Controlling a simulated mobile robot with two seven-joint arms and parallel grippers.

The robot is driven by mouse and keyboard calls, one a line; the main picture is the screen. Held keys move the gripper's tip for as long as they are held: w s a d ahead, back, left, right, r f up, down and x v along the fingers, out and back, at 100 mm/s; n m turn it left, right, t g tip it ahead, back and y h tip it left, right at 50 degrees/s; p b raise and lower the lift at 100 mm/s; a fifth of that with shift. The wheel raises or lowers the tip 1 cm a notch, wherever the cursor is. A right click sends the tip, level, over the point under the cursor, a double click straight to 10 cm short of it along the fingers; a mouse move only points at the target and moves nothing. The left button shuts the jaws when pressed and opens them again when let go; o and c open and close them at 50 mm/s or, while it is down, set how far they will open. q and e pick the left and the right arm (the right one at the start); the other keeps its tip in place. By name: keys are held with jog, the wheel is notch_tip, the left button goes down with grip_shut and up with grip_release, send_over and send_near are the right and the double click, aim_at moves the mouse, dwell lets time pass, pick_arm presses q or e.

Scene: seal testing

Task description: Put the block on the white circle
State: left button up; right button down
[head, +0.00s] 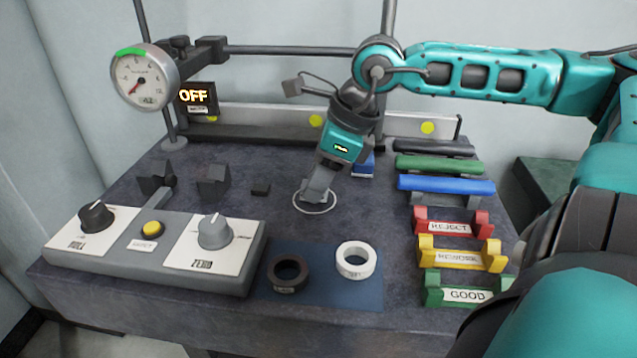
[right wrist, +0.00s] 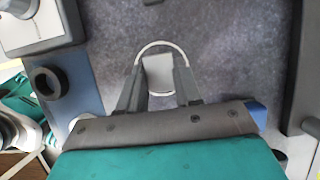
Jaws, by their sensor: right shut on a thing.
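My right gripper (head: 314,196) reaches down to the table from the right, its fingers low over the white circle (head: 316,213). In the right wrist view it is shut on a light grey block (right wrist: 158,73), which sits between the two fingers. In the head view the fingers mostly hide the block. Whether the block touches the table is hard to tell. My left gripper is not in view.
A control box (head: 150,268) with knobs stands front left. A dark ring (head: 287,287) and a white ring (head: 344,272) lie on a blue mat (head: 322,291). Coloured labelled holders (head: 449,258) line the right.

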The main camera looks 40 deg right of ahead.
jog(key=shift+f, duration=0.3)
jog(key=shift+f, duration=0.15)
jog(key=c, duration=0.8)
grip_release()
jog(key=shift+r, duration=0.5)
jog(key=p+v, duration=0.2)
jog(key=v, duration=0.9)
jog(key=shift+s+d+r, duration=0.1)
jog(key=shift+s+r, duration=0.1)
